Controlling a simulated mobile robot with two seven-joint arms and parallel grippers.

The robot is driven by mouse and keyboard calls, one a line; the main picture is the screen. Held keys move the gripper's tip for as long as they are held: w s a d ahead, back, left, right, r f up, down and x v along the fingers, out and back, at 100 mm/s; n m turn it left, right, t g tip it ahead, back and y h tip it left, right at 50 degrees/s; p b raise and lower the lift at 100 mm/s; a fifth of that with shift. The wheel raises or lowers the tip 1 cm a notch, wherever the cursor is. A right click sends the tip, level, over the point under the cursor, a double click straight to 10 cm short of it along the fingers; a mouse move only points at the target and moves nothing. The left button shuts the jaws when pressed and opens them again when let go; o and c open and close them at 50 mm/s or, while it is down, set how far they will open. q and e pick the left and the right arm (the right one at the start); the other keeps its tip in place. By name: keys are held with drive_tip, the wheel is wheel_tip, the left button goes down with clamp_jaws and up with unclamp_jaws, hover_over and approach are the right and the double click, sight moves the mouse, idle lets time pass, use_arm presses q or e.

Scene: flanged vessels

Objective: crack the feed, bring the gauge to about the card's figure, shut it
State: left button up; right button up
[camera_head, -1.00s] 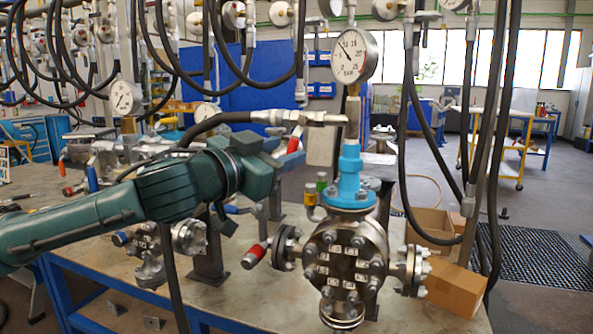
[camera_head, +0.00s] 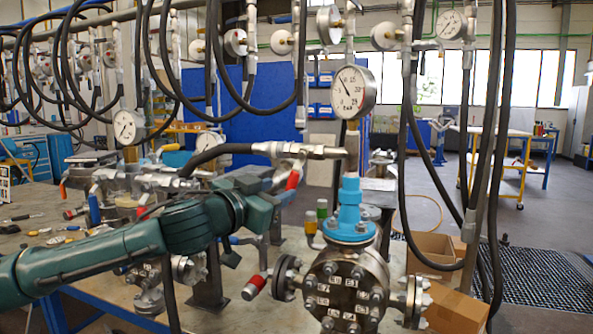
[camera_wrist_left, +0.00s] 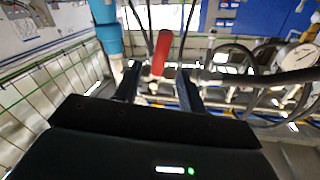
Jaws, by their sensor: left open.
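The pressure gauge (camera_head: 354,92) stands above the flanged vessel (camera_head: 346,285), on a stem over a blue fitting (camera_head: 350,208). Its needle points up and left; the exact figure is too small to read. The feed hose's metal fitting (camera_head: 290,149) joins the stem from the left. A red valve handle (camera_head: 293,180) hangs below that fitting. My left gripper (camera_head: 282,188) is open beside the red handle. In the left wrist view, the red handle (camera_wrist_left: 160,55) shows between and beyond the two fingers (camera_wrist_left: 158,88); contact cannot be told. I cannot make out the card.
A red-ended side handle (camera_head: 254,286) sticks out left of the vessel. Green and yellow caps (camera_head: 322,210) stand behind it. Cardboard boxes (camera_head: 452,308) lie at the right. Black hoses (camera_head: 485,150) hang at the right. Another gauge (camera_head: 127,126) is at the left.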

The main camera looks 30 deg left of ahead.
sight(290, 185)
use_arm(q)
drive_tip(key=w+p, duration=0.3)
drive_tip(key=w, duration=0.5)
drive_tip(key=shift+a, duration=0.1)
clamp_jaws()
idle(0.4)
